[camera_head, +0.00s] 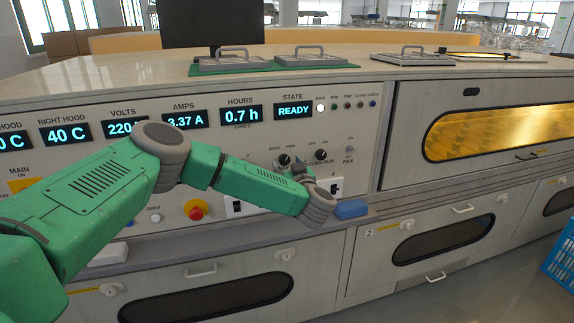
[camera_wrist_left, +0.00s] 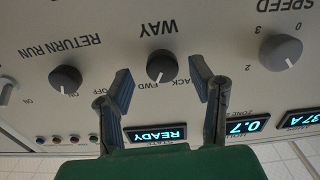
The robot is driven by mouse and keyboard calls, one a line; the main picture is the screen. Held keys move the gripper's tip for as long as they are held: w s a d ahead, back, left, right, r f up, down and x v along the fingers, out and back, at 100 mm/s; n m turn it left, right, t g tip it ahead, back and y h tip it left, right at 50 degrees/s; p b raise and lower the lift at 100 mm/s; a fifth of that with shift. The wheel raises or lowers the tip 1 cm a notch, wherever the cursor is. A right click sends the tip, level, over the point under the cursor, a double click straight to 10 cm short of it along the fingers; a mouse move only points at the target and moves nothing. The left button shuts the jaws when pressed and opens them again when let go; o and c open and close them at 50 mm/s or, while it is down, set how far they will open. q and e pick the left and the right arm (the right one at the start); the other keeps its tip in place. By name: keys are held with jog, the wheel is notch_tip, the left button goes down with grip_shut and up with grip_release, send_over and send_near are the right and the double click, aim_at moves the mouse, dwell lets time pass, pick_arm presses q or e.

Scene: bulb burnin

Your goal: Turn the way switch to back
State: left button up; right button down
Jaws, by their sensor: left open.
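The way switch (camera_head: 284,159) is a dark round knob on the pale panel, with BACK and FWD printed above it. It also shows in the left wrist view (camera_wrist_left: 161,66), where the picture is upside down. Its light mark seems to lean toward FWD. My left gripper (camera_head: 298,169) is in front of the panel by the knob. In the left wrist view its open fingers (camera_wrist_left: 163,88) stand on either side of the knob, with gaps to both sides. I cannot tell how far the fingertips are from the panel. My right gripper is not in view.
The return run knob (camera_wrist_left: 65,79) and the speed knob (camera_wrist_left: 281,52) flank the way switch. A READY display (camera_head: 294,111) sits above. A red stop button (camera_head: 195,209) is lower left. A blue block (camera_head: 351,209) lies on the ledge below the panel.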

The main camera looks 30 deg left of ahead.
pick_arm(q)
jog(key=shift+w+a, duration=0.4)
jog(key=shift+a, duration=0.25)
jog(key=shift+a+f, duration=0.1)
jog(key=shift+w, duration=0.1)
grip_shut()
